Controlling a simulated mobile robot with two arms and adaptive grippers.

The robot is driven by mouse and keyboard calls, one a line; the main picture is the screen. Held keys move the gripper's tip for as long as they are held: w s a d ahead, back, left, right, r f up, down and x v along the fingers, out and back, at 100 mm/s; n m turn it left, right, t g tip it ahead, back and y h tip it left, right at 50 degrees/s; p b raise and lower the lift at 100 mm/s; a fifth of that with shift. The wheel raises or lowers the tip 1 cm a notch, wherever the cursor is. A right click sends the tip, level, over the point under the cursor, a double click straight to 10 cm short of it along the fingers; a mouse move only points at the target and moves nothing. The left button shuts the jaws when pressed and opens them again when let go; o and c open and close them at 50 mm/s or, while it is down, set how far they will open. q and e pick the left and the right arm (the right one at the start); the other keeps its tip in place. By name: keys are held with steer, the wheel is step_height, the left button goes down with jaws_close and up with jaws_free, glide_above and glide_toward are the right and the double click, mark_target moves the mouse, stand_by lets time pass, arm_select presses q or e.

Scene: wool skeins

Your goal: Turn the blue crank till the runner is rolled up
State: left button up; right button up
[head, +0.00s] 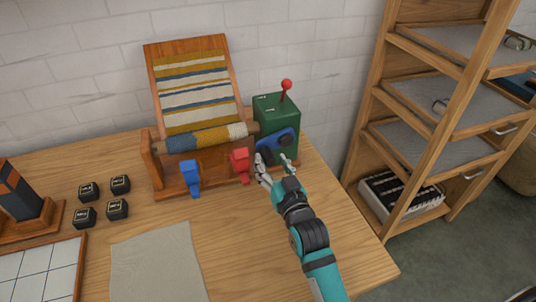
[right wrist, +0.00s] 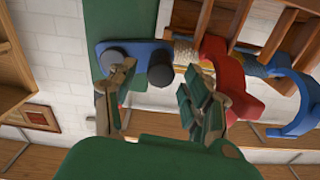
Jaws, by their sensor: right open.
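The blue crank (head: 284,141) sits on the front of a green box (head: 283,112) with a red-knobbed lever. In the right wrist view the blue crank (right wrist: 134,48) carries a dark grip (right wrist: 160,73), which appears between my spread fingertips. My right gripper (head: 274,163) is open just in front of the crank; I cannot tell whether it touches. The striped runner (head: 194,92) lies flat on a slanted wooden board, and its lower end goes round a roller (head: 205,137). My left gripper is not in view.
A red figure-like piece (head: 239,164) and a blue one (head: 190,177) stand at the frame's front, the red close to my right gripper. Several black blocks (head: 117,208), a grey cloth (head: 157,266) and a white tiled panel (head: 38,272) lie left. A shelf (head: 440,120) stands right.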

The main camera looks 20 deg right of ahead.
mark_target(281, 147)
steer(key=shift+w, duration=1.45)
steer(key=c, duration=0.9)
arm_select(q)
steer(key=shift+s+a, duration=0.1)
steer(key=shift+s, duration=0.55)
arm_select(e)
jaws_close()
